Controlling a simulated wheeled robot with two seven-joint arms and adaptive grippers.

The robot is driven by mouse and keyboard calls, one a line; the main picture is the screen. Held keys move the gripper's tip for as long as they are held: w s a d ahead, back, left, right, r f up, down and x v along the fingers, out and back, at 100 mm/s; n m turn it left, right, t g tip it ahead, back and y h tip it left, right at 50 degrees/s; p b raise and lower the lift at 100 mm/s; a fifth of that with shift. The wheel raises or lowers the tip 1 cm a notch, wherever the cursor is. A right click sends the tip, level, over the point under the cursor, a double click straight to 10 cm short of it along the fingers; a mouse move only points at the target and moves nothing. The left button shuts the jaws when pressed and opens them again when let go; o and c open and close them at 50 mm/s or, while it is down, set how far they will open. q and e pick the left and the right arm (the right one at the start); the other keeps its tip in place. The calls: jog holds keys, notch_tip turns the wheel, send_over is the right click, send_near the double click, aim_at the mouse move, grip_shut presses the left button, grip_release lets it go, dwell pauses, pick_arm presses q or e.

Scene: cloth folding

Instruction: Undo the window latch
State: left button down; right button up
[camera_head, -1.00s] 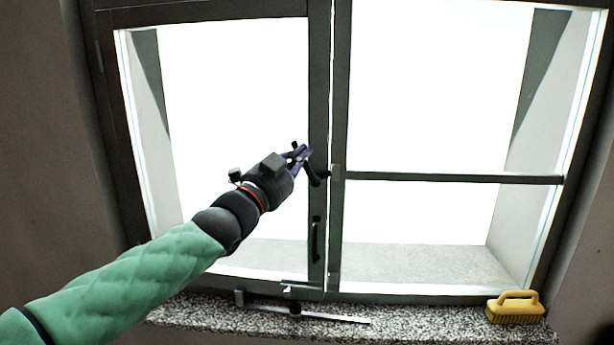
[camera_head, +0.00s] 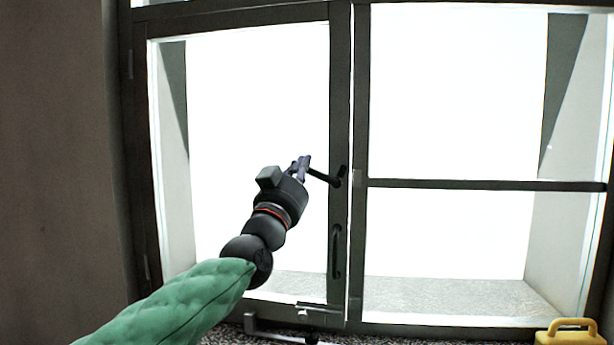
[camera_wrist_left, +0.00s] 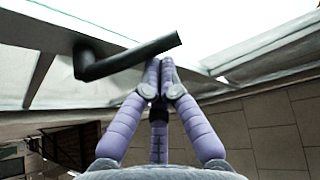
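The window latch is a black lever handle (camera_head: 325,178) on the dark middle frame. It points left and slightly up from its pivot. In the left wrist view the lever (camera_wrist_left: 130,58) runs from its bent base at left to its free end at upper right. My left gripper (camera_head: 303,163) is at the lever's free end. In the left wrist view its purple fingers (camera_wrist_left: 160,62) have their tips close together, just below the lever; nothing shows held between them. I cannot tell whether they touch it. My right gripper is not in view.
The window's left sash (camera_head: 340,110) and right sash (camera_head: 362,110) look closed. A vertical black pull (camera_head: 337,252) sits below the latch. A metal bar fitting (camera_head: 275,334) lies along the bottom.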

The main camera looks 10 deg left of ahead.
pick_arm(q)
jog(key=shift+a+f+n+t+y+b, duration=0.15)
jog(key=shift+a+f+n+t+y, duration=0.1)
jog(key=shift+f+n+y, duration=0.6)
jog(key=shift+a+f+n+t+y+b, duration=0.2)
jog(key=shift+n+y, duration=0.35)
jog(key=shift+n, duration=0.6)
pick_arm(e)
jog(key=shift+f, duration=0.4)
pick_arm(q)
jog(key=shift+f, duration=0.1)
